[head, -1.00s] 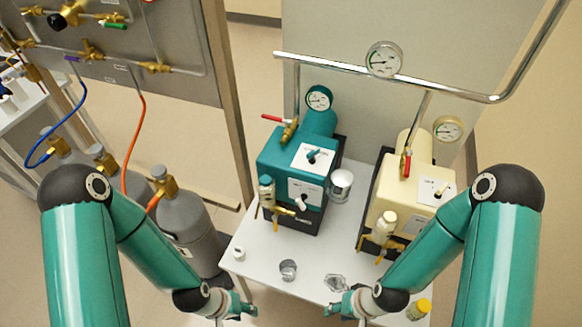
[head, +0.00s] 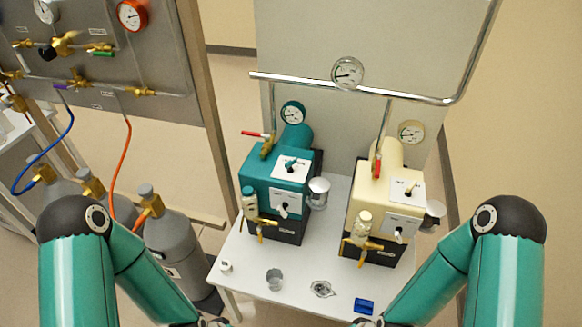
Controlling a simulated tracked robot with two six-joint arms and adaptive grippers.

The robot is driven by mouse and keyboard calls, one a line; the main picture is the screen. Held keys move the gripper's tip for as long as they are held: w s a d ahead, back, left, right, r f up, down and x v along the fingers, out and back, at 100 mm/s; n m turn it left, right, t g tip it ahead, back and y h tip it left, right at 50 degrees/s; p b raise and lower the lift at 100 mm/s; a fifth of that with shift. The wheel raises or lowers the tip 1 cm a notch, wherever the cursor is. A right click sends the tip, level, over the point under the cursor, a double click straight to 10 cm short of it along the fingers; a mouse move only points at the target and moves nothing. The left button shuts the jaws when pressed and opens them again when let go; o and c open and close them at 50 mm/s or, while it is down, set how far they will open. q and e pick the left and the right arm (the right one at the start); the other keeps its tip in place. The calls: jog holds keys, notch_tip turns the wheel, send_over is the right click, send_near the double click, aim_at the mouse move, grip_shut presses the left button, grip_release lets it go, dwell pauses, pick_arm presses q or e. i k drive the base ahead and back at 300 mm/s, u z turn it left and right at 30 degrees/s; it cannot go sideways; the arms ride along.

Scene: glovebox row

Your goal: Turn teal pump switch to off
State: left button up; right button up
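The teal pump (head: 262,180) stands on the left of the white table. Nothing of mine touches the pump.
A cream pump (head: 372,205) stands to its right. A small grey cup (head: 274,280), a glass dish (head: 322,289) and a blue item (head: 364,306) lie along the table's front (head: 245,280). Grey cylinders (head: 180,250) stand at left.

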aim_at(293, 161)
jog(key=i, duration=0.85)
jog(key=u, duration=0.05)
